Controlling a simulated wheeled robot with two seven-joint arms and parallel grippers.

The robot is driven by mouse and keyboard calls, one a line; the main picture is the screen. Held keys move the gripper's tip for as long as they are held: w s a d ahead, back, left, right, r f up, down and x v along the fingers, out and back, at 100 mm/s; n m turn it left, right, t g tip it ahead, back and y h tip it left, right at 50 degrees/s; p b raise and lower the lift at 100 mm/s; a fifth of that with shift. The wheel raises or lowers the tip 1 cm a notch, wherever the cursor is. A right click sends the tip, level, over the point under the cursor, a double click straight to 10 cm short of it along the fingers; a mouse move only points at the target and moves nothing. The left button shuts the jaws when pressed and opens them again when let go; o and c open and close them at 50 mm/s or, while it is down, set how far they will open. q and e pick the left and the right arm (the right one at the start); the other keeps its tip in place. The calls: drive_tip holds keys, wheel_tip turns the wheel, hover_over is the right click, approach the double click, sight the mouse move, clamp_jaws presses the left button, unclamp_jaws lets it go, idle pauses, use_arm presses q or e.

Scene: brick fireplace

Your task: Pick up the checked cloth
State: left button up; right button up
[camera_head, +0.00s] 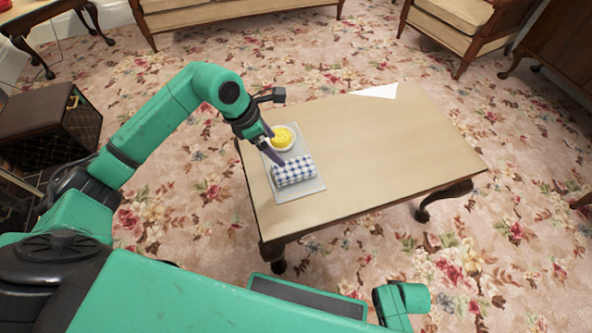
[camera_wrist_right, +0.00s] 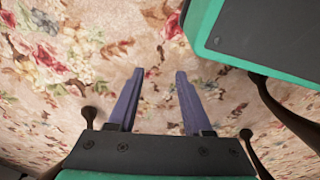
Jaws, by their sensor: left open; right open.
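The checked cloth (camera_head: 294,171), blue and white and rolled up, lies on a light grey tray (camera_head: 299,194) on the table. My left gripper (camera_head: 277,160) is open and reaches down over the tray, its fingertips close to the cloth's upper left end. I cannot tell whether they touch the cloth. My right gripper (camera_wrist_right: 158,74) is open and empty in the right wrist view, with floral carpet behind its fingers. It does not show in the head view.
A bowl of yellow food (camera_head: 283,137) sits at the tray's far end, close beside my left gripper. The wooden table (camera_head: 390,145) is mostly clear, with a white sheet (camera_head: 377,91) at its far edge. A dark cabinet (camera_head: 52,123) stands at the left.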

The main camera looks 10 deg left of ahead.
sight(291, 168)
use_arm(q)
drive_tip(key=x, duration=0.4)
drive_tip(key=b+x, duration=0.1)
drive_tip(key=x, duration=0.8)
drive_tip(key=shift+s+f+b, duration=0.3)
drive_tip(key=shift+s+b, duration=0.05)
drive_tip(key=shift+r, duration=0.1)
drive_tip(key=c, duration=1.1)
use_arm(e)
drive_tip(key=r, duration=0.1)
drive_tip(key=w+a+r, duration=0.1)
drive_tip(key=w+r, duration=0.1)
drive_tip(key=r, duration=0.1)
drive_tip(key=shift+w+a, duration=0.1)
drive_tip(key=shift+a, duration=0.05)
